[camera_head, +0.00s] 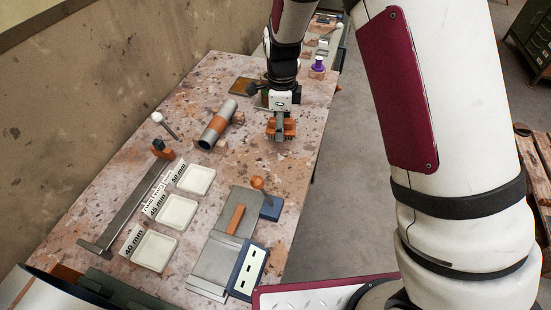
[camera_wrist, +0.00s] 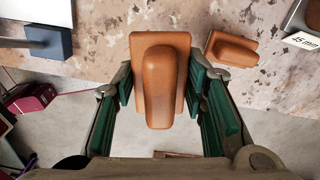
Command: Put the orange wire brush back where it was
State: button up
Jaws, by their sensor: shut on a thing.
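The orange wire brush (camera_head: 283,129) is held in my gripper (camera_head: 281,121) near the right edge of the table, at its far half. In the wrist view the orange brush (camera_wrist: 160,86) lies between the green-padded fingers of my gripper (camera_wrist: 161,92), with its rounded handle facing the camera. The fingers are shut on it. Its bristles are hidden in the wrist view. The table edge and grey floor show beneath it there, so it appears raised; how high I cannot tell.
White labelled trays (camera_head: 176,211) and a grey plate with a blue block (camera_head: 270,207) stand nearer. A purple-topped item (camera_head: 318,65) stands beyond. Table between pipe and trays is partly clear.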

aim_at(275, 159)
jog(key=shift+a+f+m, duration=0.25)
jog(key=shift+a+m, duration=0.35)
jog(key=shift+m, duration=0.3)
jog(key=shift+s+a+f, duration=0.1)
jog(key=shift+f, duration=4.95)
jog(key=shift+f, duration=0.2)
jog(key=o, duration=1)
jog(key=shift+o, duration=0.5)
jog(key=shift+r, duration=0.1)
